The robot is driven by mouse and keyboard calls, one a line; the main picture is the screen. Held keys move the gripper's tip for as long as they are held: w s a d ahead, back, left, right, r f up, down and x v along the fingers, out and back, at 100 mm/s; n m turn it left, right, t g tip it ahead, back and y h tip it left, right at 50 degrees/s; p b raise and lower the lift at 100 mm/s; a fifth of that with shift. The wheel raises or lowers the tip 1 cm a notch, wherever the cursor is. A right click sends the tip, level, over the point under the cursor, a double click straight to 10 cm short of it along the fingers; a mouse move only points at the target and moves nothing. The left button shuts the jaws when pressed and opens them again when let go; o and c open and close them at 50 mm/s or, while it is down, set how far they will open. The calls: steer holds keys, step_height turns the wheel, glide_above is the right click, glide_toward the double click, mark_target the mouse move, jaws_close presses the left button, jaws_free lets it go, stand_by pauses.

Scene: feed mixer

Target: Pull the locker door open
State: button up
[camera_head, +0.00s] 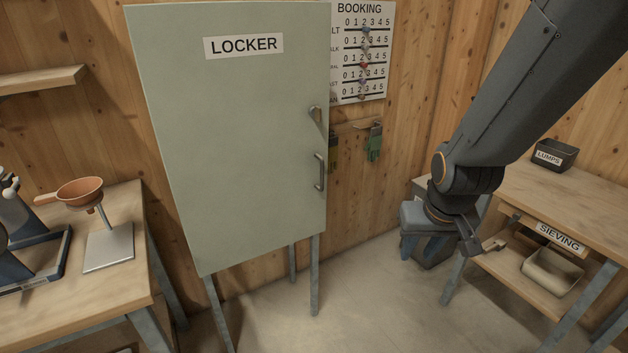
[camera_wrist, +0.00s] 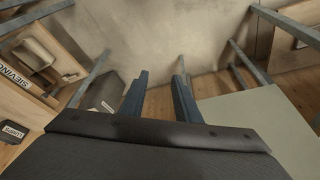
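The pale green locker door (camera_head: 240,140) stands on thin metal legs in the middle of the head view and looks shut. My gripper (camera_head: 419,256) is to the right of the handle and lower, pointing down, apart from the door. In the wrist view its two blue fingers are spread with nothing between them (camera_wrist: 160,85). A pale green locker surface (camera_wrist: 255,125) shows at the right of the wrist view; the handle is not visible there.
A sieving table (camera_head: 560,200) with a lumps box (camera_head: 556,154) stands at the right. A dark bin (camera_head: 437,252) is behind my gripper. A left bench (camera_head: 130,205) holds an orange bowl (camera_head: 80,192) on a stand. The floor (camera_head: 350,290) before the locker is clear.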

steer(key=w+a+f+n+t+b, duration=0.1)
steer(key=w+a+f+t, duration=0.1)
steer(key=w, duration=0.4)
steer(key=w+a+f+t+b, duration=0.1)
steer(key=w+f+t+b, duration=0.1)
steer(key=w, duration=0.4)
steer(key=n+t+y+b, duration=0.3)
steer(key=t+y+b, duration=0.4)
steer(key=t+b, duration=0.15)
glide_toward(323, 175)
steer(key=w, duration=0.1)
steer(key=p+x, duration=0.1)
steer(key=x, duration=0.3)
steer(key=p+x, duration=0.1)
steer(key=x, duration=0.2)
steer(key=shift+w+a, duration=0.25)
steer(key=shift+a, duration=0.15)
steer(key=shift+c, duration=0.5)
jaws_close()
